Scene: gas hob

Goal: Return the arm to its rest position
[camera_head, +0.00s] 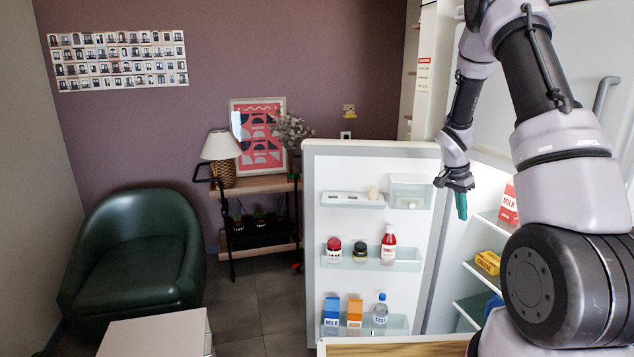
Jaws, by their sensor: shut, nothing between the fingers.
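My gripper (461,204) has green fingers pointing down, held together with no object visible between them. It hangs in front of the opening of a fridge, just right of the fridge door's inner side. My arm is raised and bent on the right side of the view, hiding part of the fridge. The fridge door (312,240) stands wide open. Behind and right of my gripper is a red and white milk carton (509,206) on an inner shelf.
The door racks hold a ketchup bottle (388,245), jars (334,250), small cartons (354,313) and a water bottle (380,311). A yellow pack (488,262) sits inside the fridge. A wooden surface (400,349) is at the bottom. A green armchair (135,255) and side table (262,186) stand left.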

